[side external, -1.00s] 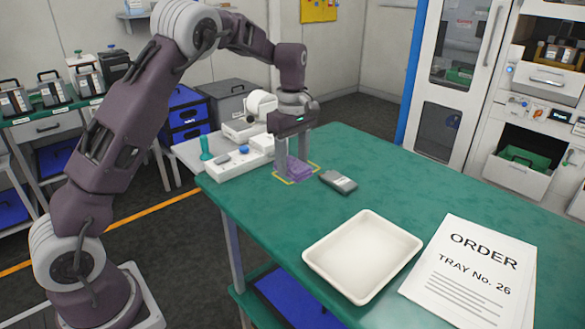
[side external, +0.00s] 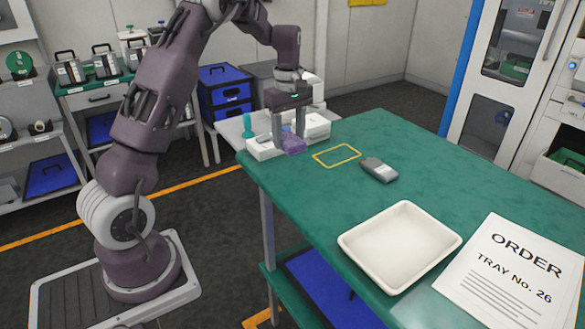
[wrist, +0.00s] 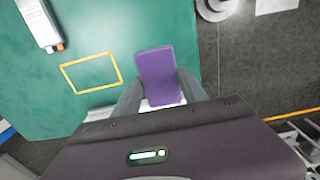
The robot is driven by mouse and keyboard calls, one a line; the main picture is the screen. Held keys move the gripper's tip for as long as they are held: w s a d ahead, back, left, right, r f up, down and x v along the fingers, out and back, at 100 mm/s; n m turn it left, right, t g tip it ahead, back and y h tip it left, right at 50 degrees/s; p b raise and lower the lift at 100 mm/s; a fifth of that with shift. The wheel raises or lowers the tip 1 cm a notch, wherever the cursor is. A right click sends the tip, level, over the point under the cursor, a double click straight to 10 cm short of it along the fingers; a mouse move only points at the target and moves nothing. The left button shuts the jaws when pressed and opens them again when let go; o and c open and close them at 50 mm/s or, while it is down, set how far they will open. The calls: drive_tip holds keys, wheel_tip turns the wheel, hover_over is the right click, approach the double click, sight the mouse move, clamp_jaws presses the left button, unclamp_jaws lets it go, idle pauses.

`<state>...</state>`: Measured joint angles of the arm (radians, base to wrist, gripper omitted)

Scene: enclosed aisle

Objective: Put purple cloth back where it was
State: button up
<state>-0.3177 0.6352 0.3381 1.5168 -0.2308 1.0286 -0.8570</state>
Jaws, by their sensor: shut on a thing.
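The purple cloth (side external: 293,144) is a small folded pad. My gripper (side external: 289,140) is shut on it, with one finger on each side. In the wrist view the cloth (wrist: 158,76) stands out between the fingers of my gripper (wrist: 160,92). The cloth is at the table's left edge, by the white power-strip-like unit; whether it touches anything below cannot be told. A yellow outlined rectangle (side external: 337,146) on the green table is empty, to the right of the cloth. It also shows in the wrist view (wrist: 117,67), left of the cloth.
A grey handheld device (side external: 379,170) lies right of the outline. A white tray (side external: 345,241) and order sheets (side external: 497,277) lie nearer on the green table (side external: 450,165). White equipment (side external: 262,150) stands beside the table's left edge. The table between outline and tray is clear.

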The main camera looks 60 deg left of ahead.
sight(289, 171)
wheel_tip(289, 171, down, 8)
drive_tip(key=shift+r, duration=0.15)
drive_tip(key=o, duration=1.3)
